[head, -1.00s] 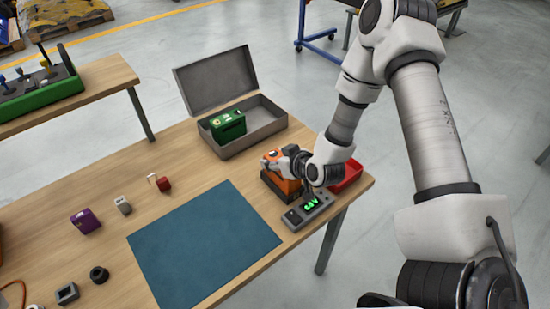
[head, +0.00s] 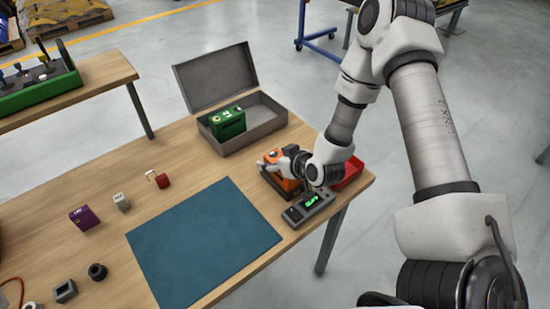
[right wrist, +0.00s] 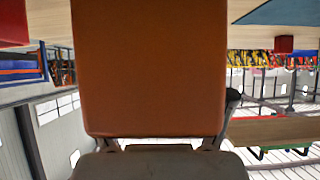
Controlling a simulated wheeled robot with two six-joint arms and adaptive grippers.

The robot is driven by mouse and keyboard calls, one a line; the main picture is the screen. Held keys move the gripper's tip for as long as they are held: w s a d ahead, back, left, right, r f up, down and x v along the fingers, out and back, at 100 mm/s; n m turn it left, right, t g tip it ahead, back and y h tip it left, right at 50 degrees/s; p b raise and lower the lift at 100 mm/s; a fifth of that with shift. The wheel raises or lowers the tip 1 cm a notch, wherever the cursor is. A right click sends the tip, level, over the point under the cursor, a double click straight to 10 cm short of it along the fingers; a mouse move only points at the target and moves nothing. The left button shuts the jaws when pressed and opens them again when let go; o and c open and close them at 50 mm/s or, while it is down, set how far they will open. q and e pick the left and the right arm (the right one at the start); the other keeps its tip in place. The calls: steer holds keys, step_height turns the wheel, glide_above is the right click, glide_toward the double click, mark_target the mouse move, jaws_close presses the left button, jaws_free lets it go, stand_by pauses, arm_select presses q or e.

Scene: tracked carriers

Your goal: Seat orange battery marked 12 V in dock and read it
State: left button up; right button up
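The orange battery (head: 287,184) sits upright at the dark dock (head: 302,208) near the table's right end; I cannot tell whether it is fully down. Its marking is not visible. The dock's display glows green, but its characters are too small to read now. My right gripper (head: 274,159) is at the battery's top and appears shut on it. In the right wrist view the battery (right wrist: 150,70) fills the middle, with the fingers (right wrist: 160,146) at its edge. My left gripper is not in view.
A green battery (head: 228,124) stands in the open grey case (head: 262,118). A red tray (head: 348,174) is right of the dock, behind my wrist. A blue mat (head: 205,242) lies clear in front. Several small items, including a purple block (head: 84,217), lie left.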

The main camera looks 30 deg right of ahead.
steer(key=shift+f, duration=0.1)
steer(key=shift+s+r, duration=0.2)
steer(key=shift+s, duration=0.1)
steer(key=v, duration=0.7)
steer(key=shift+w, duration=0.1)
